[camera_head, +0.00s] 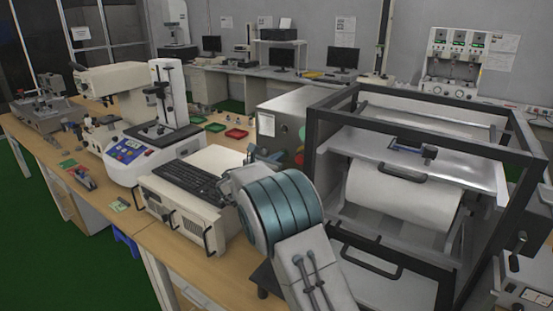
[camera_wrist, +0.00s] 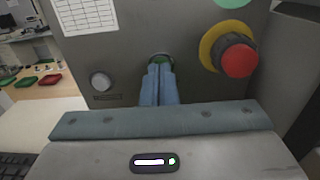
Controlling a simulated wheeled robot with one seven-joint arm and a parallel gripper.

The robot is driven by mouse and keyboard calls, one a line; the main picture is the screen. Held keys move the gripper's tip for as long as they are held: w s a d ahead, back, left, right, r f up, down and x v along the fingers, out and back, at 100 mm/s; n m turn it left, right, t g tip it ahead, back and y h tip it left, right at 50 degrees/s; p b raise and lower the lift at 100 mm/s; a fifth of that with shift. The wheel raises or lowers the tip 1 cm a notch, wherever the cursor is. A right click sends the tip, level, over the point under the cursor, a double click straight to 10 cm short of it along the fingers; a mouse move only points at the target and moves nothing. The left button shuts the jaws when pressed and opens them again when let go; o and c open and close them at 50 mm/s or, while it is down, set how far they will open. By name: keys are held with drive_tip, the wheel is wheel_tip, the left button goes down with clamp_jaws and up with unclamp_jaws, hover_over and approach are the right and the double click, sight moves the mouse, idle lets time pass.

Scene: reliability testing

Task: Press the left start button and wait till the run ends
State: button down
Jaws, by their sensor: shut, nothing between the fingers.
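In the wrist view a grey control panel (camera_wrist: 125,30) fills the upper part. A green button (camera_wrist: 161,57) shows at its middle, mostly covered by my fingertips. My gripper (camera_wrist: 159,68) is shut and empty, with its two blue fingers together pointing at that button. I cannot tell whether the tips touch or press it. A pale round button (camera_wrist: 101,81) sits to the left, and a red mushroom button (camera_wrist: 239,60) on a yellow ring (camera_wrist: 210,43) to the right. In the head view my gripper (camera_head: 262,153) is at the front of the grey control box (camera_head: 266,124).
A black-framed machine with a white drum (camera_head: 400,197) stands right of the box. A keyboard (camera_head: 192,178) lies on a white unit (camera_head: 180,211) to the left. Red (camera_head: 237,133) and green (camera_head: 215,127) trays lie on the wooden bench behind.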

drive_tip(key=shift+x, duration=0.8)
drive_tip(key=shift+s+r+b, duration=0.1)
drive_tip(key=shift+b, duration=0.2)
drive_tip(key=b+v, duration=0.3)
drive_tip(key=v, duration=1.1)
drive_tip(key=shift+a, duration=0.3)
